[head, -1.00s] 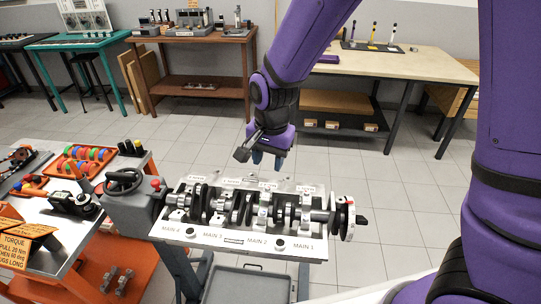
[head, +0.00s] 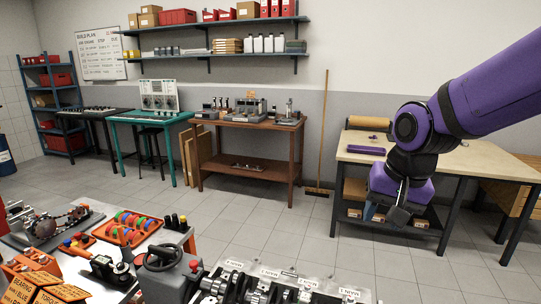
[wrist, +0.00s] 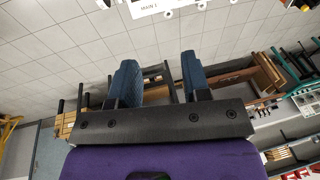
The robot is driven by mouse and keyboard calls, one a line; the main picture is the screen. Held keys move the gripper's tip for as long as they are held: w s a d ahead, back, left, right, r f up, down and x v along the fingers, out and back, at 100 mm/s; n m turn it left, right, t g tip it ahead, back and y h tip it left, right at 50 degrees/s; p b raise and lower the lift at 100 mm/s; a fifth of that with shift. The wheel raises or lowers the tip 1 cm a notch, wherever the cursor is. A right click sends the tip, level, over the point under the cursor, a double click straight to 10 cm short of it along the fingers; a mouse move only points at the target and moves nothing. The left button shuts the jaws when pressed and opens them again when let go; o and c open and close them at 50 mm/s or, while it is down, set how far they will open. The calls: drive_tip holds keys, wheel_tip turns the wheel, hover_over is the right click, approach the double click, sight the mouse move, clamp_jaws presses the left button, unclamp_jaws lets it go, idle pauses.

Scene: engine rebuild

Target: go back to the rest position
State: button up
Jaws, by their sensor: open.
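My gripper (head: 384,212) hangs at the end of the purple arm on the right of the head view, in the air in front of the light-topped bench. In the wrist view my gripper (wrist: 158,78) shows two blue fingers spread apart with nothing between them. The crankshaft fixture (head: 290,284) with its MAIN labels is at the bottom of the head view, below and left of my gripper and apart from it. A strip of its MAIN 1 plate (wrist: 150,6) shows at the top of the wrist view.
A cart with a tray of coloured rings (head: 128,228) stands at lower left, beside a handwheel (head: 166,252). A brown table (head: 245,122), a teal bench (head: 150,117) and the light-topped bench (head: 470,165) stand farther back. The tiled floor (head: 270,218) between is clear.

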drive_tip(key=s+d+r+n+t, duration=0.1)
drive_tip(key=s+d+r, duration=0.3)
drive_tip(key=s, duration=0.3)
drive_tip(key=s+d+r+n+t+h, duration=0.1)
drive_tip(key=s+d+r+n, duration=0.1)
drive_tip(key=s+d+r, duration=0.2)
drive_tip(key=s+d, duration=0.1)
drive_tip(key=s, duration=0.1)
drive_tip(key=shift+s+d+t, duration=0.3)
drive_tip(key=shift+s+t, duration=0.1)
